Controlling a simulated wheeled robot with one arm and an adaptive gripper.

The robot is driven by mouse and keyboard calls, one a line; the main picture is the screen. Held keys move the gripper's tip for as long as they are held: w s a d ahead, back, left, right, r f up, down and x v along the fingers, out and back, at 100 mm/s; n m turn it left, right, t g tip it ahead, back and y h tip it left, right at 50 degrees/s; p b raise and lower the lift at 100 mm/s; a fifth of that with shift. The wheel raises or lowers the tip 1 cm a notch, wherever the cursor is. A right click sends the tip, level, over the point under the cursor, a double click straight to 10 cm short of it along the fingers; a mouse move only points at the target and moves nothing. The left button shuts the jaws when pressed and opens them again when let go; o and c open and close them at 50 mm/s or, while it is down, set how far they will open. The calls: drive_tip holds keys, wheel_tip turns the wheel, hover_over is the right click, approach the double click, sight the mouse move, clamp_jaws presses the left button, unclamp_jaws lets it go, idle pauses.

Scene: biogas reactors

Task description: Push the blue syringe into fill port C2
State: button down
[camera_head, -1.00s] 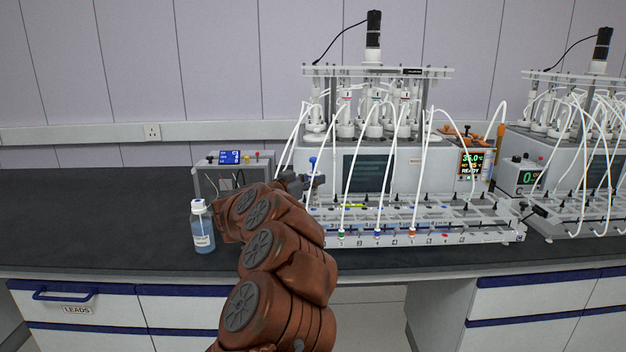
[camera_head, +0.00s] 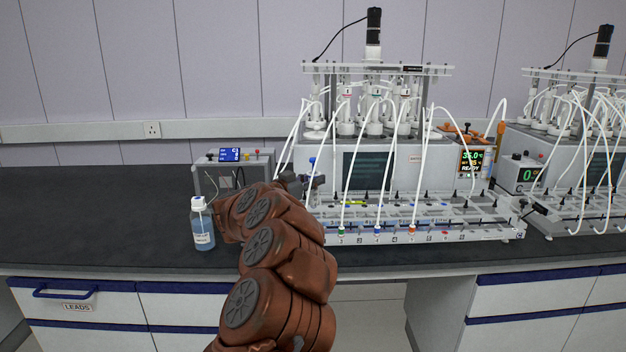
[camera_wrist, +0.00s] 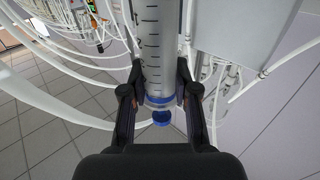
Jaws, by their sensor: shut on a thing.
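My gripper (camera_wrist: 158,88) is shut on the blue syringe (camera_wrist: 148,42), a clear barrel with dark graduation marks, a blue band and a blue end. One finger is on each side of the barrel in the wrist view. In the head view my gripper (camera_head: 300,183) is at the left end of the reactor unit, and a small blue upright piece (camera_head: 312,162), apparently part of the syringe, shows beside it. The syringe's far tip is out of view in the wrist view. I cannot read which port is C2, nor tell whether the syringe touches a port.
White tubes (camera_head: 384,180) arch down to the front rack (camera_head: 440,236) with coloured fittings. A blue-liquid bottle (camera_head: 201,228) and a grey box (camera_head: 207,180) stand left of the reactor. A second reactor (camera_head: 600,150) stands right. The black bench (camera_head: 90,225) is clear at far left.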

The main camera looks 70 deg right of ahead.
idle(0.3)
drive_tip(key=c, duration=0.8)
unclamp_jaws()
drive_tip(key=shift+a, duration=0.1)
drive_tip(key=v, duration=1.2)
